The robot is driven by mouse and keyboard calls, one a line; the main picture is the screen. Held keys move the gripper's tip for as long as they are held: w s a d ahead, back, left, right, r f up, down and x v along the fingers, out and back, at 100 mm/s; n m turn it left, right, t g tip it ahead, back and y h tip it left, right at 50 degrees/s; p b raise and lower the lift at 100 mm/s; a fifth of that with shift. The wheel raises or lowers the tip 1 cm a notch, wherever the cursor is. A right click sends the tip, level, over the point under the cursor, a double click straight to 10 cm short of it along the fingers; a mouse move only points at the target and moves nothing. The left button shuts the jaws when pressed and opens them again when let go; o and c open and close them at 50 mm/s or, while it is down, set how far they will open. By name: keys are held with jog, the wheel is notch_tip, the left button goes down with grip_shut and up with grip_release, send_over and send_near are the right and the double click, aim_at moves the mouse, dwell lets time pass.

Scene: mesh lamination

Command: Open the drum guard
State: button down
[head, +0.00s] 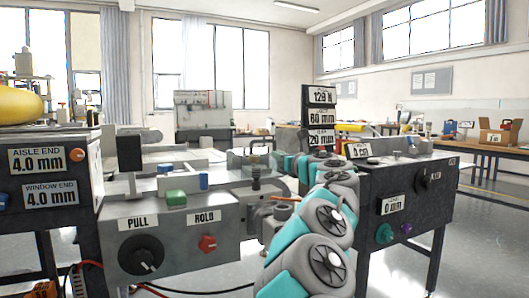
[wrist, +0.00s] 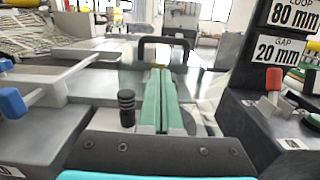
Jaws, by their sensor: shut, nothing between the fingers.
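In the wrist view my gripper (wrist: 160,72) has its two long green fingers side by side and shut, with nothing between them. A black arched handle (wrist: 165,41) stands just beyond the fingertips; it looks like the drum guard's handle. The fingers point at the space under its bar, and I cannot tell whether they touch it. The guard's panel and its hinge cannot be made out clearly. In the head view my grey and teal arm reaches across the machine and hides the handle area.
A black ribbed knob (wrist: 127,108) stands left of the fingers. A red-capped lever (wrist: 273,82) is on the right console. In the head view a control box (head: 170,235) marked PULL and HOLD stands in front, and a dark cabinet (head: 408,215) is at right. Floor shows farther right.

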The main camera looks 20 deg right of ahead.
aim_at(257, 155)
jog(key=w+p, duration=0.4)
jog(key=w, duration=0.5)
jog(key=shift+w+a+r, duration=0.15)
jog(key=shift+w+r, duration=0.1)
jog(key=shift+w, duration=0.15)
jog(key=shift+r, duration=0.25)
dwell(0.4)
